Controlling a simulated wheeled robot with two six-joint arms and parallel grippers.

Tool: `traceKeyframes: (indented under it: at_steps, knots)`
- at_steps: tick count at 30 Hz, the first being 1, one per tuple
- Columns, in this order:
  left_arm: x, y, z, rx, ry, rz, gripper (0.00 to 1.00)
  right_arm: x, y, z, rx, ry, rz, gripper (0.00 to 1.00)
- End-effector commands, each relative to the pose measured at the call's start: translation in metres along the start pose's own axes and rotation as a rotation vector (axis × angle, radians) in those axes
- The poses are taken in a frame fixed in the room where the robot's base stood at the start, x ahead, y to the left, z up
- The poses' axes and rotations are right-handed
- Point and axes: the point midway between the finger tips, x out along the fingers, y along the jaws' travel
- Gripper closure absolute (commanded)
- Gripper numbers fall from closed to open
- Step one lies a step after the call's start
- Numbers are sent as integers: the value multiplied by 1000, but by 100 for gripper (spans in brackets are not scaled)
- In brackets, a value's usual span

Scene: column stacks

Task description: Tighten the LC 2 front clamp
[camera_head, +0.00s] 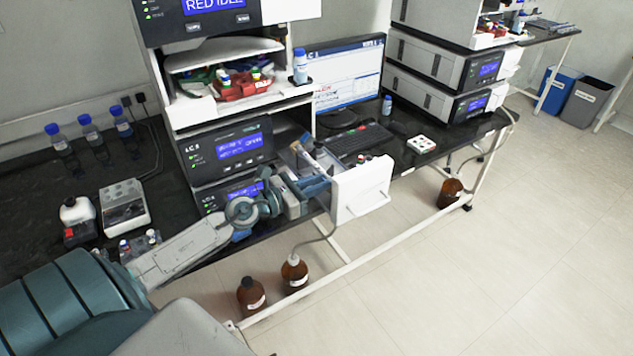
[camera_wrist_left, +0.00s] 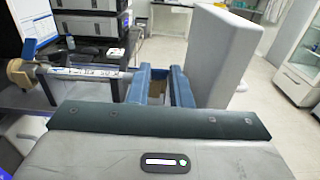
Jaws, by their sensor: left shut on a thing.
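The open column drawer with its white front panel (camera_head: 362,190) sticks out of the middle stack; its label is too small to read surely. The panel also shows as a grey slab in the wrist view (camera_wrist_left: 222,55). A pale column (camera_wrist_left: 85,73) with a tan end fitting (camera_wrist_left: 18,73) lies in the drawer, left of my fingers in the wrist view. My left gripper (camera_head: 313,186) reaches into the drawer behind the panel. Its blue fingers (camera_wrist_left: 166,82) are shut on a small brownish part, apparently the front clamp (camera_wrist_left: 156,87), mostly hidden between them.
A keyboard (camera_head: 358,143) and a monitor (camera_head: 343,78) stand right of the drawer. Another stack (camera_head: 440,70) stands further right. Bottles (camera_head: 66,150) stand at the left; brown bottles (camera_head: 294,273) stand on the floor below. The floor in front is clear.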

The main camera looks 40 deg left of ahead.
Motion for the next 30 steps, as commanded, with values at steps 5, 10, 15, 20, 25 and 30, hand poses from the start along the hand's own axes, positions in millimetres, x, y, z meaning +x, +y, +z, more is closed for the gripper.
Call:
traceKeyframes:
  at_steps: [5, 10, 15, 20, 25, 30]
  knots:
    - [1, 0, 9, -1, 44, 1, 100, -25, 2, -2, 0, 0, 0, 83]
    - [4, 0, 14, -1, 110, 1, 100, -51, 4, -5, 0, 0, 0, 83]
    - [7, 0, 18, -1, 191, 1, 100, -74, 6, -7, 0, 0, 0, 83]
    - [11, 0, 21, 1, 284, 1, 100, -91, 7, -9, 0, 0, 0, 83]
    - [18, 0, 24, 3, 414, 1, 100, -99, 8, -10, 0, 0, 0, 83]
    - [28, 0, 28, 1, 573, 2, 100, -99, 8, -10, 0, 0, 0, 83]
